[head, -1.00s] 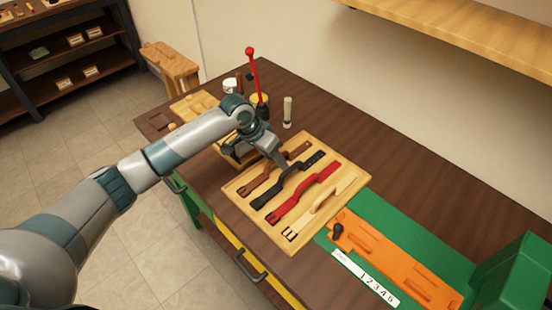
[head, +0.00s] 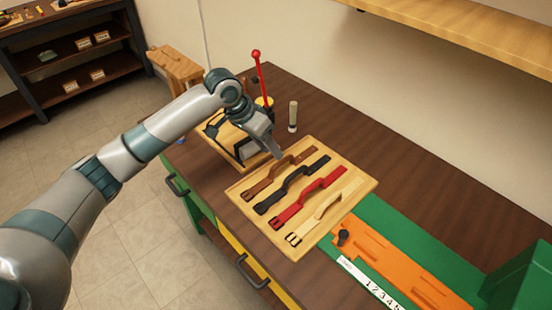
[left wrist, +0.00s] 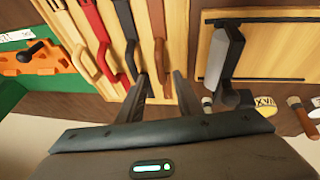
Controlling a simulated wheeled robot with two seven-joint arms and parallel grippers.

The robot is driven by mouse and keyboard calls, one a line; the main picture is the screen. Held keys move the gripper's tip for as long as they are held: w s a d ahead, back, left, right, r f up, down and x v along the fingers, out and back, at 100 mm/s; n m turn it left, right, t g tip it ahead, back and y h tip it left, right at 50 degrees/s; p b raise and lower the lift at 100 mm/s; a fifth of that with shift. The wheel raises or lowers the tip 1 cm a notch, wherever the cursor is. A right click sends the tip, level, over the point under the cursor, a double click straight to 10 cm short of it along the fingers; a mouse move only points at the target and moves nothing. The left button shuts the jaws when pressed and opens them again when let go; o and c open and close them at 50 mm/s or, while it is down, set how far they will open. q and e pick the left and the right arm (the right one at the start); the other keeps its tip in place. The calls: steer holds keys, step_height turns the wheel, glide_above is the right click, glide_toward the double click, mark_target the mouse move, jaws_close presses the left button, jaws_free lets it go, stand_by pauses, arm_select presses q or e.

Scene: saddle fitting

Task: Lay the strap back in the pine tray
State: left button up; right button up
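The pine tray (head: 330,225) lies on the dark bench. Several straps lie side by side in it: brown (head: 262,187), black (head: 270,203), red (head: 295,208) and cream (head: 345,192). Each has a buckle at its near end and a raised loop. My left gripper (head: 279,155) is just above the tray's far-left side, near the brown strap. My right gripper is out of view.
A wooden board with a grey-black block (left wrist: 226,50) sits beside the tray. A red-knobbed lever (head: 259,75) and a pale cylinder (head: 292,115) stand behind. An orange fixture (head: 395,262) on a green mat (head: 375,212) lies to the right. A shelf (head: 470,40) overhangs the back.

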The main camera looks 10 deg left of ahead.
arm_select(q)
steer(key=shift+v, duration=1.9)
